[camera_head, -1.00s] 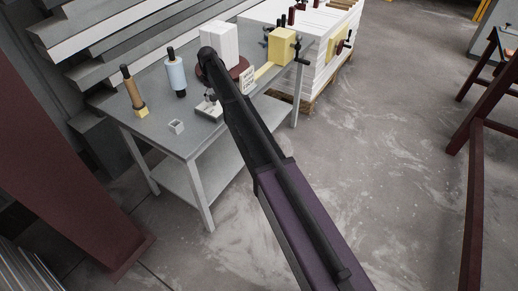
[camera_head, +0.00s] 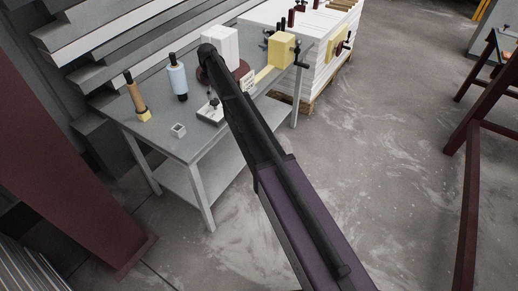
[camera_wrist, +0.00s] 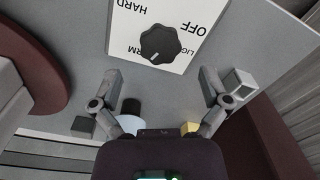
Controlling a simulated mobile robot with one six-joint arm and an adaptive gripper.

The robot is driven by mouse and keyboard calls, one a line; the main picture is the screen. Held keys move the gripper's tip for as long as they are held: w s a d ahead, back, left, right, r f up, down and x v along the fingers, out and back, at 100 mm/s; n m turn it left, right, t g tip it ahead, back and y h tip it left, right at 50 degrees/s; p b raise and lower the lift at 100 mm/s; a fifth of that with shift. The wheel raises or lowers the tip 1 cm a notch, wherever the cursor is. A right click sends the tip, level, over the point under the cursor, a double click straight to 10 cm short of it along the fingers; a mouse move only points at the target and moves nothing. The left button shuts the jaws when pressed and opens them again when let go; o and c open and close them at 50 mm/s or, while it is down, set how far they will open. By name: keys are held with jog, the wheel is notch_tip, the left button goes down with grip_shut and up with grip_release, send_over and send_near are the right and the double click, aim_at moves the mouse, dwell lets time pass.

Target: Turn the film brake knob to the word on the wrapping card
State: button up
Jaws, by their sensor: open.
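The film brake knob (camera_wrist: 160,44) is black and lobed, on a white plate (camera_wrist: 185,20) in the wrist view. HARD and OFF read on the plate; two other words are partly hidden by the knob. A white mark on the knob's rim points to the lower left of the picture, towards these part-hidden words. My gripper (camera_wrist: 161,88) is open and empty, its fingers apart to either side just below the knob. In the head view the plate (camera_head: 208,116) lies on the grey table. A small white card (camera_head: 249,82) stands behind my arm; its writing is too small to read.
The table (camera_head: 160,115) also bears a blue roll (camera_head: 178,80), a brown roll (camera_head: 137,98) and a small open grey box (camera_head: 178,131). A white block (camera_head: 222,45) stands on a dark red disc (camera_head: 243,70).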

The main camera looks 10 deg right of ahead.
aim_at(214, 101)
jog(key=shift+r+p, duration=4.55)
jog(key=shift+r, duration=0.35)
jog(key=s+d+f+m+b, duration=0.4)
jog(key=s+d+f+b, duration=0.5)
jog(key=f+b, duration=0.4)
jog(key=s+d+f+m+b, duration=0.4)
jog(key=s+d+f+b, duration=0.5)
jog(key=s+f+b, duration=0.3)
jog(key=shift+s+f+b, duration=0.2)
jog(key=shift+f+b, duration=0.7)
jog(key=s+d+m, duration=0.4)
jog(key=s+d, duration=0.1)
jog(key=s, duration=0.6)
jog(key=s+d+m, duration=0.3)
jog(key=s+d, duration=0.1)
jog(key=s, duration=0.6)
notch_tip(214, 101, up, 16)
jog(key=p, duration=1.5)
jog(key=shift+w+f+p, duration=0.15)
jog(key=shift+w+p, duration=0.2)
jog(key=shift+w, duration=0.05)
jog(key=shift+d, duration=0.1)
